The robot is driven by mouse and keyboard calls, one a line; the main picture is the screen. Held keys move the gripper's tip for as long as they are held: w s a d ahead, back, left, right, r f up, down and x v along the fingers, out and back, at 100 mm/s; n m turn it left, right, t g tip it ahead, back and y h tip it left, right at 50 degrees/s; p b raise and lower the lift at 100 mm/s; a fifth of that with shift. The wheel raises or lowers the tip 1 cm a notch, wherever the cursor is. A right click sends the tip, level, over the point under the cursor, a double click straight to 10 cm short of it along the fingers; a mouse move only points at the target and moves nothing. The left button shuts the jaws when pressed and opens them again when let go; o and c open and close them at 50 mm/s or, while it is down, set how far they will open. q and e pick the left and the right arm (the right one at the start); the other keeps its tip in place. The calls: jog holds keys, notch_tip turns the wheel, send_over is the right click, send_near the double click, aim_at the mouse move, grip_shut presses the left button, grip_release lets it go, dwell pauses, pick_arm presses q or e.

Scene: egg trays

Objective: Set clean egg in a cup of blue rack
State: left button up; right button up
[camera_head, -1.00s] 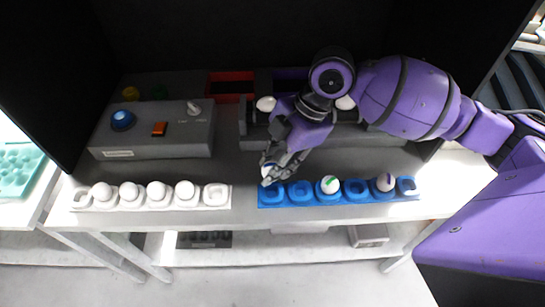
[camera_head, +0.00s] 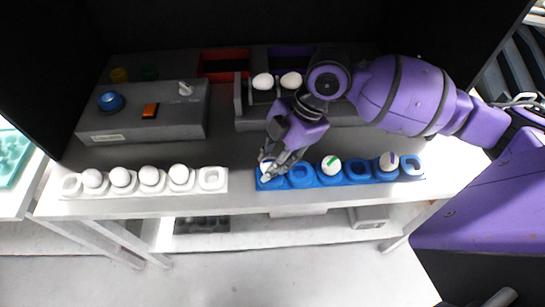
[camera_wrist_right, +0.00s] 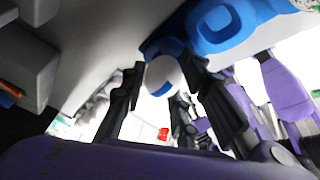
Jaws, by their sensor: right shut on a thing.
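The blue rack (camera_head: 357,173) lies along the front of the table, right of centre. My right gripper (camera_head: 277,165) is shut on a white egg (camera_head: 266,166) at the rack's leftmost cup. The fingers partly hide egg and cup, so I cannot tell whether the egg touches the cup's bottom. In the right wrist view the egg (camera_wrist_right: 161,71) sits between the fingertips, with a blue patch at its lower edge; I cannot tell if this is the rack. A green-marked egg (camera_head: 331,165) and a purple-marked egg (camera_head: 389,161) stand in other cups. My left gripper is not in view.
A white rack (camera_head: 212,180) at left holds several white eggs; its end cups are empty. A grey control box (camera_head: 140,118) with a blue button stands behind it. A red bin (camera_head: 223,66) is further back.

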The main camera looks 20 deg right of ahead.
jog(key=shift+f, duration=0.25)
jog(key=o, duration=0.7)
jog(key=shift+o, duration=0.2)
jog(key=v, duration=1.2)
